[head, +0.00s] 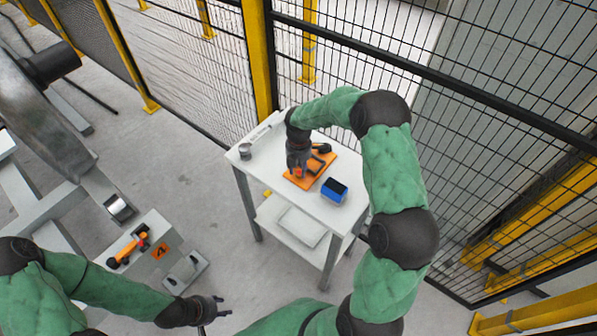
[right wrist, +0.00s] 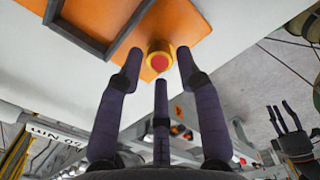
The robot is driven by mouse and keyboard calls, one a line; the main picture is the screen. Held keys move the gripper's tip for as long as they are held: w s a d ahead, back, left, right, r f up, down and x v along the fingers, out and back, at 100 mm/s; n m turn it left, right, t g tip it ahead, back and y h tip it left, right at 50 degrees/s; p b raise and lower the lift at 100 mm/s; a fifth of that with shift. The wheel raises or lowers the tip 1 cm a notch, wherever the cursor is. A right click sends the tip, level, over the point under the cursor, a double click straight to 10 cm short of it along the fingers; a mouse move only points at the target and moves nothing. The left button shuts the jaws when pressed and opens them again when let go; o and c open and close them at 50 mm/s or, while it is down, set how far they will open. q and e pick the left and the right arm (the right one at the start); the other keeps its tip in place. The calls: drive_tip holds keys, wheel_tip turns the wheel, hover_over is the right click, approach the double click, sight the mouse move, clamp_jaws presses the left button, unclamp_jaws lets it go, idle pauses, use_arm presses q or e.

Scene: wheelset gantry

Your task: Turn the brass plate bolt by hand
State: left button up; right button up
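No part is clearly recognisable as a brass plate bolt. A small round red cap with a yellow ring (right wrist: 158,61) sits on the orange board (head: 309,172) on the white table. My right gripper (head: 298,170) is over the board's left part, pointing down. In the right wrist view its spread fingertips (right wrist: 157,68) stand on either side of the red cap, with a visible gap and nothing gripped. My left gripper (head: 218,307) is low at the front, away from the table, with its fingers extended and empty; it also shows in the right wrist view (right wrist: 283,112).
The white table (head: 275,168) also holds a blue box (head: 334,190), a small tin (head: 245,151) and a long grey tool (head: 258,132). An orange-handled tool (head: 130,247) lies on a grey block at left. Mesh fencing (head: 200,75) stands behind the table.

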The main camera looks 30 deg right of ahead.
drive_tip(key=shift+f, duration=0.8)
drive_tip(key=shift+c, duration=0.3)
clamp_jaws()
